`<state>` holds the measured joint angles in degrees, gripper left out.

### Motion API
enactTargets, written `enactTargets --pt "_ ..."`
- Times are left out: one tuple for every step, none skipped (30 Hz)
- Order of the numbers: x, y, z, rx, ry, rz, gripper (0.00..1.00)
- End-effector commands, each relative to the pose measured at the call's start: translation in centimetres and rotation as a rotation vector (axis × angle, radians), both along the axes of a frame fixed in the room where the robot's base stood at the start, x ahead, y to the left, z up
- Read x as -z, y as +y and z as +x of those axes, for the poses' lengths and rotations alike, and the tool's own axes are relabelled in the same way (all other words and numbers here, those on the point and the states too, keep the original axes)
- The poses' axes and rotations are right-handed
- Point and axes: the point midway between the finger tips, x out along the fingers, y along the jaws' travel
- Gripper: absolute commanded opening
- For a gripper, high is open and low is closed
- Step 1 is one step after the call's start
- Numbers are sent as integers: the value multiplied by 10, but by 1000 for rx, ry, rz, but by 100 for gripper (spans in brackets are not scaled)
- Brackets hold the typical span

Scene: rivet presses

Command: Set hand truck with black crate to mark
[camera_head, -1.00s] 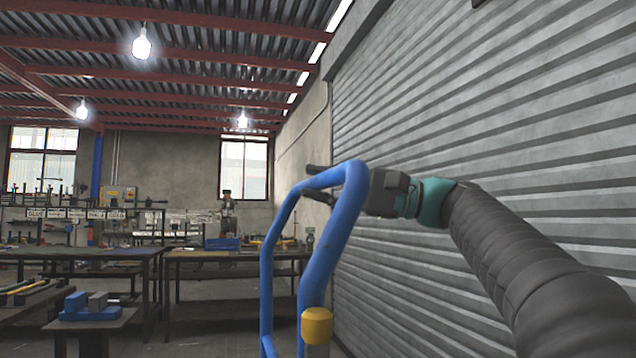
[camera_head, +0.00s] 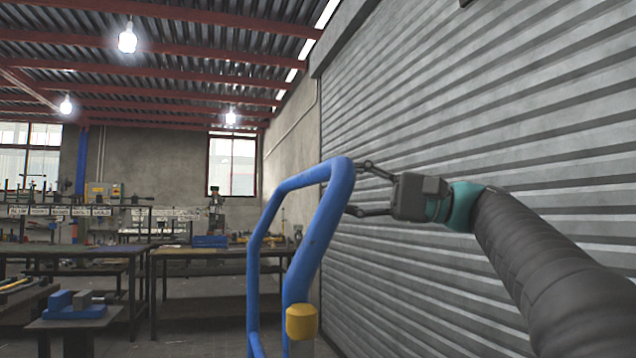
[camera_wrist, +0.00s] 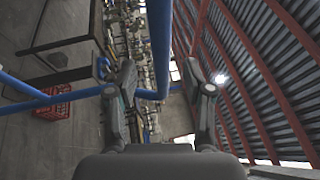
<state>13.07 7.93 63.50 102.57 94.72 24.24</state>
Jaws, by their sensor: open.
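The blue tubular handle of the hand truck (camera_head: 322,225) stands upright in the middle of the head view; its lower part is cut off. My gripper (camera_head: 360,189) is open just right of the handle's upper bend, fingers pointing left at it. Nothing is held. In the wrist view a blue tube (camera_wrist: 158,45) runs down between the open fingers of my gripper (camera_wrist: 162,80), and another blue tube crosses at lower left. Whether a finger touches the tube I cannot tell. No black crate or floor mark shows.
A grey roller shutter (camera_head: 450,120) rises close behind the arm on the right. Workbenches (camera_head: 215,252) and a low table with blue blocks (camera_head: 76,306) stand left. A red crate (camera_wrist: 52,103) shows in the wrist view.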

Motion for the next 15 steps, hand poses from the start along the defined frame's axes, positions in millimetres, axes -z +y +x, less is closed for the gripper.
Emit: enactTargets --pt "2 -11 1 5 2 1 52" --pt "3 -16 0 4 1 1 52" --pt "4 -23 -1 4 2 2 52" --pt "5 -28 -1 3 1 1 52" --pt "6 -32 -2 3 1 1 52" --pt "7 -37 -2 3 1 1 52" --pt "8 -40 -2 2 1 1 52" --pt "8 -43 -2 2 1 0 52" --pt "9 -46 -3 2 1 1 52" --pt "9 -48 -3 1 1 1 52" --pt "10 -50 -3 1 1 1 52" --pt "10 -52 -3 0 1 1 52" --pt "10 -52 -4 0 1 1 52" --pt "10 -53 -4 0 1 0 52" --pt "10 -54 -4 -1 1 0 52"
